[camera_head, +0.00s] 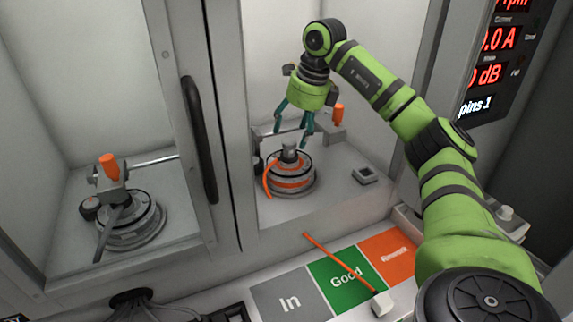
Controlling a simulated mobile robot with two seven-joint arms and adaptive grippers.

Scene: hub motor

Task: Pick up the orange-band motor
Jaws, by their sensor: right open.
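The orange-band motor (290,177) is a grey round hub with an orange band, in the right bay of the cabinet. Its grey shaft stub (290,152) points up, and an orange cable hangs over its left side. My right gripper (292,124) is above the motor with its teal fingers apart and pointing down. The fingers are empty, and the fingertips look close to the top of the shaft. Whether they touch it cannot be told.
A grey motor (127,222) with an orange-topped clamp sits in the left bay, behind the frame with a dark handle (200,140). In front lie In, Good (345,278) and Rework pads, with an orange cable and white connector (382,304) across Good. A display (490,55) hangs at the right.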

